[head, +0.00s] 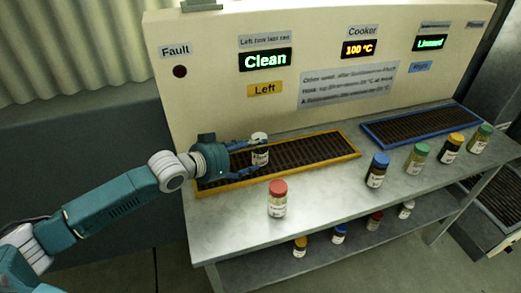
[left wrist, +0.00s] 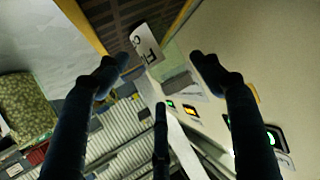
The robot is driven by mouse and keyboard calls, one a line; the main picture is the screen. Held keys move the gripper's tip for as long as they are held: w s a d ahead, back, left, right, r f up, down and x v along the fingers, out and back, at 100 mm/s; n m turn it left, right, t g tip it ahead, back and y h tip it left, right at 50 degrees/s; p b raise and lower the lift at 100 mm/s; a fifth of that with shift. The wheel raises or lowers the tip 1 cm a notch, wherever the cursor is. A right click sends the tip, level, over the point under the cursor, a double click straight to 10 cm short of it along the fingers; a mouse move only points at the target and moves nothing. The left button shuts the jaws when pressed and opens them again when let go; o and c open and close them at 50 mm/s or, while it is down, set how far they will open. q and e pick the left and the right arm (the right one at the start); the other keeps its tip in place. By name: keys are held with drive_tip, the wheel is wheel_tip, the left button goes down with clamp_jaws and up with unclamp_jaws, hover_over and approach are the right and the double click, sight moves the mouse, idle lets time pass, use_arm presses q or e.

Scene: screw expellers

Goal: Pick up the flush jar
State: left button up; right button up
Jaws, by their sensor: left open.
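The jar with a white lid and a pale label (head: 260,150) stands upright at the yellow-framed left grate, in front of the panel. My left gripper (head: 250,158) is open, its fingers pointing right at the jar, with the jar at the fingertips. In the left wrist view, a white label with "Fl" on it (left wrist: 147,43) shows just beyond and between the open fingertips of my left gripper (left wrist: 160,65). Whether a finger touches the jar I cannot tell. The right gripper is not in view.
A red-lidded jar (head: 278,198) stands on the counter in front of the left grate (head: 320,150). Blue (head: 377,169), green (head: 417,157), yellow (head: 451,148) and another green-lidded jar (head: 480,138) stand further right. A lower shelf (head: 270,272) holds several more jars.

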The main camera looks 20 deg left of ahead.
sight(256, 151)
use_arm(q)
drive_tip(key=x, duration=0.5)
drive_tip(key=shift+s+f+p, duration=0.1)
drive_tip(key=shift+f+p, duration=0.05)
drive_tip(key=shift+p, duration=0.2)
drive_tip(key=shift+d+f, duration=0.1)
drive_tip(key=shift+d, duration=0.05)
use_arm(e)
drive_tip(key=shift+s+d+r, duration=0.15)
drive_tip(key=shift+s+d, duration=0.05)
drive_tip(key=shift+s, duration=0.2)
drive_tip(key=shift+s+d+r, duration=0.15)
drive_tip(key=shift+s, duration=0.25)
use_arm(q)
drive_tip(key=c, duration=1.1)
drive_tip(key=shift+c, duration=0.5)
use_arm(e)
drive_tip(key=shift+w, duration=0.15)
use_arm(q)
drive_tip(key=shift+r, duration=0.2)
